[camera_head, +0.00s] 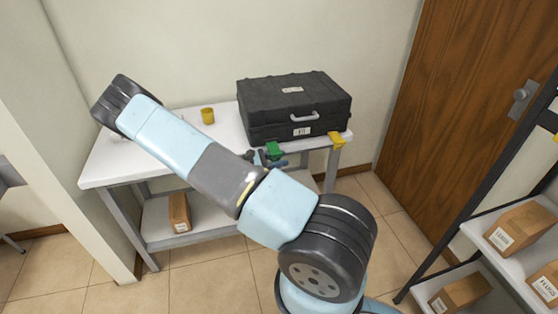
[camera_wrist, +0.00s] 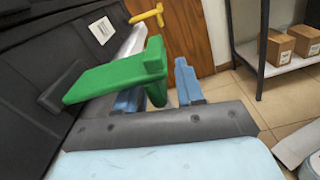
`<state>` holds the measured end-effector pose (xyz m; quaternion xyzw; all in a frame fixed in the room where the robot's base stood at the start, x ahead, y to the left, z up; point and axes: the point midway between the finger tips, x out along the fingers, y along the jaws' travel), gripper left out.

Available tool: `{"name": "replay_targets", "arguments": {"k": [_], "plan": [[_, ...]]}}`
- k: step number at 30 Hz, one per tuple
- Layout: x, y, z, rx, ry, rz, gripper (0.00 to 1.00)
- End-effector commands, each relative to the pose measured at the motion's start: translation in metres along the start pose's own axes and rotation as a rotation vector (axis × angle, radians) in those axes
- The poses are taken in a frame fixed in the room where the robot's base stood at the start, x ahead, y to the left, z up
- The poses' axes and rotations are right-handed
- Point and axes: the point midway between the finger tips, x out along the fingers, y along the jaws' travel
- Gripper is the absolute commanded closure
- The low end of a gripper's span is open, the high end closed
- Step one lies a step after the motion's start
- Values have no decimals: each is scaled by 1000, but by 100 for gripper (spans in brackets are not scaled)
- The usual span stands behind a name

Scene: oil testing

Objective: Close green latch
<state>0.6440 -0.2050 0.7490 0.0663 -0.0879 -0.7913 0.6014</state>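The green latch (camera_head: 274,150) is at the lower front left of the black case (camera_head: 292,103), whose lid is down. In the wrist view the green latch (camera_wrist: 112,77) sticks out from the case front, with a raised end piece. My gripper (camera_head: 267,160) is at the latch. In the wrist view my gripper (camera_wrist: 160,86) has its two blue fingers apart. One finger is partly hidden beneath the latch; the other stands to its right, clear of it. The latch's end reaches over the gap between them. I cannot tell whether a finger touches it.
A yellow latch (camera_head: 337,139) sticks out at the case's right front. The case stands on a white table (camera_head: 110,163) with a yellow cup (camera_head: 207,116). A shelf rack (camera_head: 480,238) with boxes is at the right. A brown door (camera_head: 460,90) is behind.

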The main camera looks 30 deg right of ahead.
Motion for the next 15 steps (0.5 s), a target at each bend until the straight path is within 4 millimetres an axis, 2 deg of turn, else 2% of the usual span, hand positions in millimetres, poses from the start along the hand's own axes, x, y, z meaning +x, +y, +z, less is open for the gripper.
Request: {"name": "replay_targets", "arguments": {"k": [9,15], "plan": [[2,0,0,0,1,0,64],[2,0,0,0,1,0,83]]}}
